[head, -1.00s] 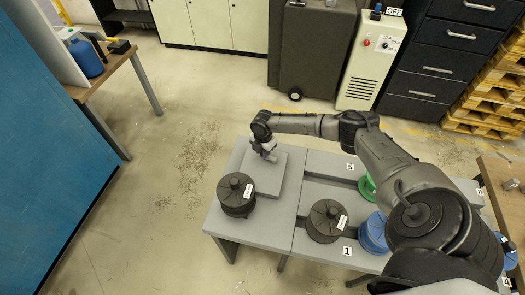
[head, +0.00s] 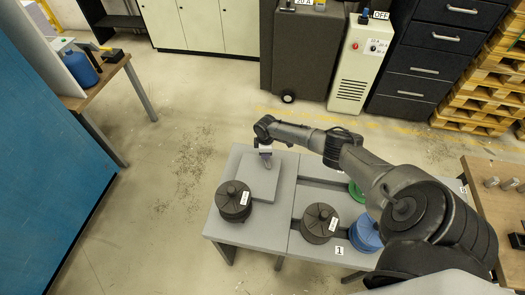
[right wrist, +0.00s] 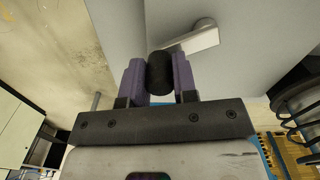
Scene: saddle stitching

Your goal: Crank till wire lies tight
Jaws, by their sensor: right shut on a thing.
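My right gripper (right wrist: 159,80) has purple fingers shut around a black cylindrical knob (right wrist: 159,73). A pale grey crank arm (right wrist: 192,40) with a rounded end lies beside the knob in the right wrist view. In the head view my right gripper (head: 266,160) is at the far part of a raised grey plate (head: 262,182) on the table's left end. The knob is too small to make out there. No wire can be made out in either view. My left gripper is not in view.
A dark lidded spool (head: 233,201) stands just in front of the plate. Another dark spool (head: 319,222), a blue spool (head: 365,236) and a green spool (head: 356,192) stand to the right, partly under my arm.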

